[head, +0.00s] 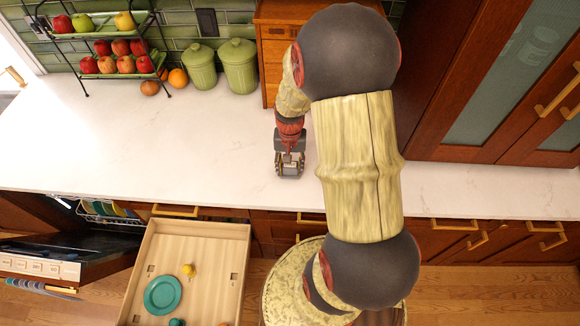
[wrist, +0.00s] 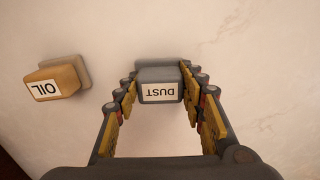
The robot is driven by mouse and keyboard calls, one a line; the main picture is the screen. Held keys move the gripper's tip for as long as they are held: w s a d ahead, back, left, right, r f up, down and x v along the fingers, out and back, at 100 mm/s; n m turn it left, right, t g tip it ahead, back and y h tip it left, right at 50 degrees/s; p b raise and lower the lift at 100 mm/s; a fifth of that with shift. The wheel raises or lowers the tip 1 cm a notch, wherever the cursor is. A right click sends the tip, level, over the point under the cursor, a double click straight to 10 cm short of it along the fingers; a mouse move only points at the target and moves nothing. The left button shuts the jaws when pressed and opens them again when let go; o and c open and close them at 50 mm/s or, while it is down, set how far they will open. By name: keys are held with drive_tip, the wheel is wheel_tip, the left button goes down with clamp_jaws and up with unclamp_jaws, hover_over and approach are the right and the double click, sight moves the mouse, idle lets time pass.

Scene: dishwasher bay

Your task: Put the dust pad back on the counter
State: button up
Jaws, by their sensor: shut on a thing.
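The dust pad (wrist: 160,92) is a dark grey block with a white DUST label, upside down in the wrist view. My gripper (wrist: 158,78) is shut on it, with a finger on each side. In the head view my gripper (head: 289,168) is over the white counter (head: 180,150), toward its front half. I cannot tell whether the pad touches the counter. The pad is hard to make out there.
A tan pad (wrist: 55,80) labelled OIL sits left of the dust pad in the wrist view. Green canisters (head: 238,66) and a fruit rack (head: 105,45) stand at the back. An open drawer (head: 215,270) holds a teal plate (head: 162,295).

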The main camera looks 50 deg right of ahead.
sight(290, 166)
drive_tip(key=shift+f, duration=0.2)
drive_tip(key=o, duration=1.2)
wheel_tip(290, 166, up, 12)
drive_tip(key=p, duration=0.2)
drive_tip(key=a+r+n+t, duration=0.2)
drive_tip(key=a+r+n, duration=0.3)
drive_tip(key=a+r, duration=0.7)
drive_tip(key=s+a+r+n+t, duration=0.1)
drive_tip(key=s+a+r, duration=0.1)
drive_tip(key=a, duration=0.1)
drive_tip(key=s+a+r+n+t, duration=0.1)
drive_tip(key=s+a+r+n, duration=0.1)
drive_tip(key=s+a+r, duration=0.1)
drive_tip(key=s+a+r+n+t, duration=0.1)
drive_tip(key=s+a+r+n, duration=0.1)
drive_tip(key=a+r, duration=0.1)
drive_tip(key=shift+s+a+t, duration=0.25)
drive_tip(key=shift+a+t, duration=0.05)
drive_tip(key=shift+a, duration=0.5)
